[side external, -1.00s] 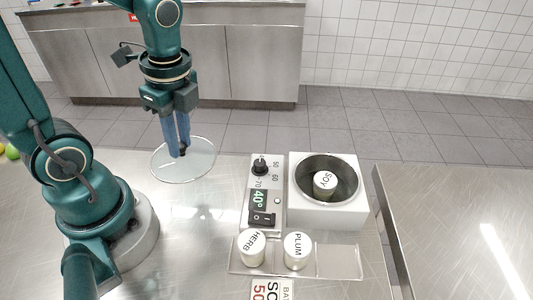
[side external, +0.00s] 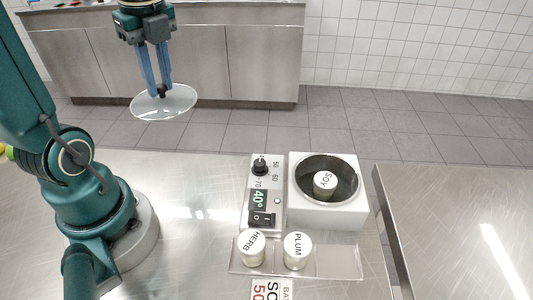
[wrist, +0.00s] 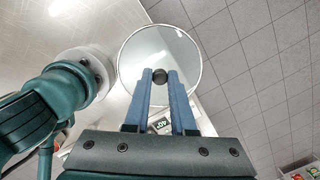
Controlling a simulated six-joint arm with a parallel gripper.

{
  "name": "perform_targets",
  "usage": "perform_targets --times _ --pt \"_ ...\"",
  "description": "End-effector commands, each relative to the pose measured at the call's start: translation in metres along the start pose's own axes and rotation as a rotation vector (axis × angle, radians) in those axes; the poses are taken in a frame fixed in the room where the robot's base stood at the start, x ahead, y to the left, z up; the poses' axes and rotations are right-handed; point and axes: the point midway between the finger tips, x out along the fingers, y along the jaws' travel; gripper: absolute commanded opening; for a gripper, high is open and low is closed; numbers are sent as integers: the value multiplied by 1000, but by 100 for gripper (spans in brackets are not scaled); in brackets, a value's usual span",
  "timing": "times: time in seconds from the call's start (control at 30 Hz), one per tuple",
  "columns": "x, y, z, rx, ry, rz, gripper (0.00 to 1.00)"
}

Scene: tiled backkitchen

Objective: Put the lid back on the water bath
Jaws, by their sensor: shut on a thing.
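My gripper (side external: 161,92) is shut on the black knob of the round glass lid (side external: 180,103) and holds it in the air, left of the water bath and above the table. In the wrist view the lid (wrist: 140,52) lies beyond my gripper (wrist: 159,78), its knob between the blue fingertips. The water bath (side external: 327,214) is a white box with a round open well. A jar labelled SOY (side external: 324,184) stands inside the well. The control panel (side external: 262,205) left of the well reads 40.
A clear rack (side external: 340,262) in front of the bath holds the HERB jar (side external: 252,248) and PLUM jar (side external: 297,251), with a free place at its right. The steel table (side external: 190,200) is bare between my base and the bath. A gap separates another steel table (side external: 450,220) at right.

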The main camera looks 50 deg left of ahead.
Motion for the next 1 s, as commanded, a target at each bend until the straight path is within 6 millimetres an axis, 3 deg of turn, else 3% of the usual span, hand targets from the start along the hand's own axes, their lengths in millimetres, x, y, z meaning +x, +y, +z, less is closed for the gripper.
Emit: perform_targets --times 0.27,0.47,0.6,0.8,1.0 --pt "-30 -68 -30 350 2 -41 0" --pt "-42 -108 -76 610 3 -72 0" --pt "-46 -129 -119 794 3 -93 0" --pt "-45 -141 -188 1028 3 -121 0" --pt "-36 -135 -247 1187 3 -141 0"
